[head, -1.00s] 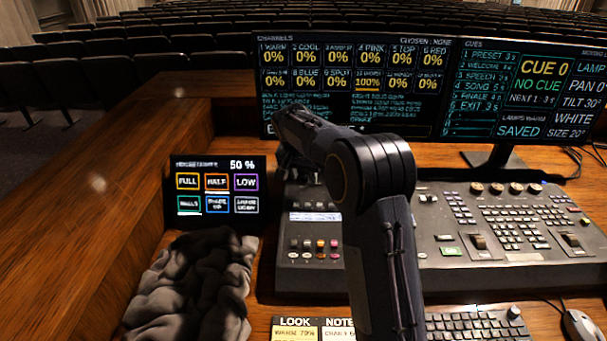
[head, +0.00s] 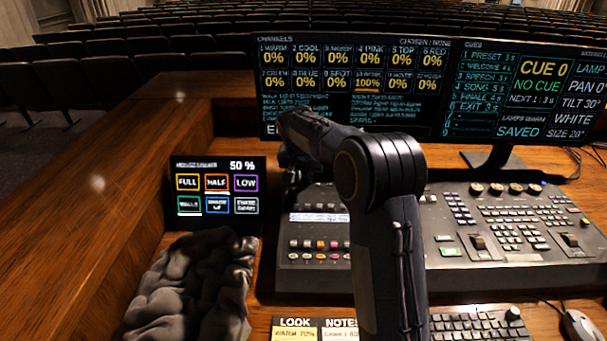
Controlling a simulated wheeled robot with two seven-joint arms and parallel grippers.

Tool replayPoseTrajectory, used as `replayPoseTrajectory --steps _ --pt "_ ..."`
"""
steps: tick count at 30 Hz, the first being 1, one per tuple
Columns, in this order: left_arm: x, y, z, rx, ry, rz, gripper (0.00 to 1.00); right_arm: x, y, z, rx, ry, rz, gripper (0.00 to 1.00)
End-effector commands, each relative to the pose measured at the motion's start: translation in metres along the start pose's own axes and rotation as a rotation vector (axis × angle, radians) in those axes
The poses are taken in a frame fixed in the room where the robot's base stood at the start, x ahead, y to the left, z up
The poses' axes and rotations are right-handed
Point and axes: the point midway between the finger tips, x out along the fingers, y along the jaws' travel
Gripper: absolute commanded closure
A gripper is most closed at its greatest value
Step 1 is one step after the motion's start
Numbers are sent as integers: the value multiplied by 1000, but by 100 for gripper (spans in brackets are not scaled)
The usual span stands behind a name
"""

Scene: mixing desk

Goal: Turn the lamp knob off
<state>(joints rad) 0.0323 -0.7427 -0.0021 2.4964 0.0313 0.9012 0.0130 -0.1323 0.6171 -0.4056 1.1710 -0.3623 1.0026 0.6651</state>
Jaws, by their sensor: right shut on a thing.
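My right gripper (head: 291,190) is at the upper left of the mixing console (head: 450,262), pointing down, with its fingers small and dark. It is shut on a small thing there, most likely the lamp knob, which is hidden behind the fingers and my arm. My right forearm crosses the middle of the view and covers part of the console. My left gripper is not in view.
A wide monitor (head: 353,127) stands behind the console. A small touch panel (head: 216,226) is left of the gripper, with a crumpled dark cloth (head: 190,290) before it. A keyboard (head: 478,326) and mouse (head: 582,326) lie in front.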

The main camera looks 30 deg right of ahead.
Motion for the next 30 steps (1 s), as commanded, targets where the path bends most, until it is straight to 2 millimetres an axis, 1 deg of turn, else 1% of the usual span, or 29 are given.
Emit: replayPoseTrajectory --steps 9,15,23,30 --pt "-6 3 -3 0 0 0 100 -1 4 -1 -199 1 -84 100" --pt "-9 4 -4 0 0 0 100 -1 4 -2 -298 2 -124 100" --pt "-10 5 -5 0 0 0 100 0 5 -2 -362 2 -151 100" --pt "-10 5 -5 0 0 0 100 0 4 -2 -371 2 -154 100"
